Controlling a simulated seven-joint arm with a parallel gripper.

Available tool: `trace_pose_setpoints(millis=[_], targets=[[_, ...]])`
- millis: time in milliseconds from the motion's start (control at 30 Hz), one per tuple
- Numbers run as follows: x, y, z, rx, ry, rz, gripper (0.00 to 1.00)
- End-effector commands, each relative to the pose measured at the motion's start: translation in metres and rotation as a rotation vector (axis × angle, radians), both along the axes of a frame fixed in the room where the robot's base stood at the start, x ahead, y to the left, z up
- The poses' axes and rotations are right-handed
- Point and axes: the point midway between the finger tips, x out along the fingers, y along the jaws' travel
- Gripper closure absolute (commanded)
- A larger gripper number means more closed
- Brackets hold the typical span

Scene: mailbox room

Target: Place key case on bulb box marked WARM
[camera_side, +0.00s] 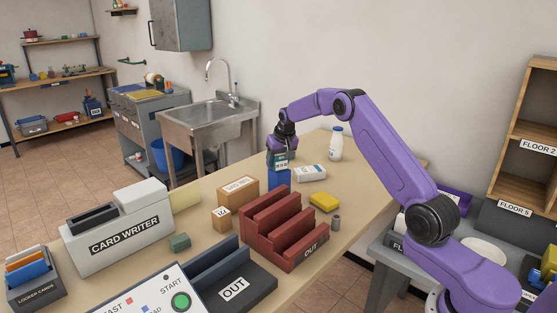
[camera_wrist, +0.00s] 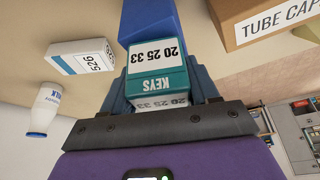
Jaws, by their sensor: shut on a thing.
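My gripper (camera_side: 281,152) is shut on a teal key case (camera_wrist: 157,66) with a white label reading "KEYS 20 25 33". A jaw shows on each side of the case in the wrist view. The case (camera_side: 279,162) is over the far part of the table, directly above or close behind a blue block (camera_side: 279,181). I cannot tell whether the two touch. The blue block also shows in the wrist view (camera_wrist: 147,20). No box with a readable WARM mark shows. A white box (camera_side: 310,173) lies beside the case; its label (camera_wrist: 95,59) seems to read "526".
A white bottle (camera_side: 335,143) stands behind the white box. A cardboard box (camera_side: 238,188), labelled "TUBE CAP…" in the wrist view, a small box (camera_side: 221,218), a dark red rack (camera_side: 284,231) and a yellow block (camera_side: 324,201) are nearer. Bare table lies right of the bottle.

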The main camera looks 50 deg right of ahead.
Motion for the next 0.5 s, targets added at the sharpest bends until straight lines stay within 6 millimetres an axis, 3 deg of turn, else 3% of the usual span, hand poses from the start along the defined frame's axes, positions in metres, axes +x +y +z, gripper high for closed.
trace_pose_setpoints(millis=[333,367,400,500], targets=[[0.0003,-0.0001,-0.003,0.0,-0.001,0.0,0.73],[0.0002,-0.0001,-0.0028,0.0,-0.001,0.0,0.31],[0.0002,-0.0001,-0.0027,0.0,-0.001,0.0,0.18],[0.0,0.0,-0.0027,0.0,-0.001,0.0,0.15]])
